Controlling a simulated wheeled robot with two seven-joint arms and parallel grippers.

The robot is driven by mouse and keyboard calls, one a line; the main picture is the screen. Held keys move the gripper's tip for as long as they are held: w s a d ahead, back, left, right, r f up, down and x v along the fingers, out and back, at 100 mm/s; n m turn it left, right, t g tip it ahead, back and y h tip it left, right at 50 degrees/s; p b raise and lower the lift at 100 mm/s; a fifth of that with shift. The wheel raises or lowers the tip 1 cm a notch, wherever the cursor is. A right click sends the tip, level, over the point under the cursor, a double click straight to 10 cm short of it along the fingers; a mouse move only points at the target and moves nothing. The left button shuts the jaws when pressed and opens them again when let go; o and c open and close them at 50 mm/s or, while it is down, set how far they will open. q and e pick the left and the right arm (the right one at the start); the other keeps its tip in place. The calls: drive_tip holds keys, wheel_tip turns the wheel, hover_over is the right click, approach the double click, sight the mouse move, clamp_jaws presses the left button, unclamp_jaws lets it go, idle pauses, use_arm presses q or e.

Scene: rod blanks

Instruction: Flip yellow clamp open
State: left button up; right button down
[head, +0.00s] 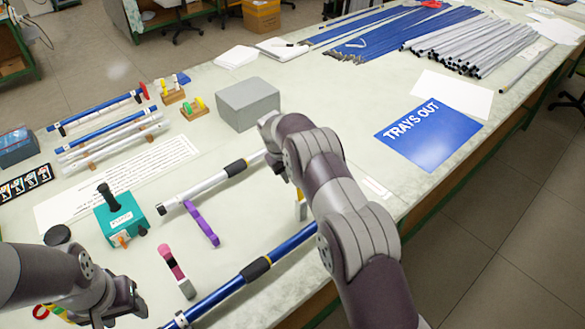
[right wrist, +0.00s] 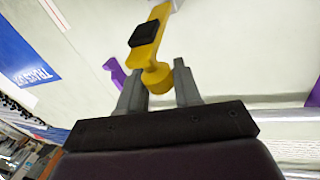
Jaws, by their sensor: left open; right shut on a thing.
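The yellow clamp (right wrist: 146,38), with a black pad on its arm, stands between the fingers of my right gripper (right wrist: 160,82) in the right wrist view. The fingers are shut on its rounded end, and its arm reaches up past the fingertips. In the head view only a small part of the yellow clamp (head: 301,212) shows beside my right arm, which hides the right gripper. My left gripper (head: 122,308) is open and empty at the lower left, apart from the clamps.
A purple clamp (head: 203,226) and a pink clamp (head: 171,262) stand left of my right arm. A white rod (head: 205,185) and a blue rod (head: 225,291) lie near. A teal box (head: 118,216) and grey block (head: 248,103) stand on the table.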

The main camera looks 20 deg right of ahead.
drive_tip(key=shift+s+a+f+g, duration=0.1)
drive_tip(key=shift+s+f+g, duration=0.1)
drive_tip(key=shift+f, duration=0.15)
drive_tip(key=shift+s+a+f+g, duration=0.1)
drive_tip(key=shift+f+g, duration=0.1)
drive_tip(key=shift+f, duration=0.15)
drive_tip(key=c, duration=0.9)
unclamp_jaws()
drive_tip(key=shift+o, duration=0.2)
drive_tip(key=shift+r, duration=0.1)
drive_tip(key=shift+w+r+p, duration=0.2)
drive_tip(key=shift+r+p, duration=0.1)
drive_tip(key=shift+r, duration=0.05)
drive_tip(key=p+v, duration=0.9)
drive_tip(key=v, duration=0.3)
drive_tip(key=shift+s, duration=0.2)
drive_tip(key=shift+w+a+r, duration=0.1)
drive_tip(key=shift+a, duration=0.1)
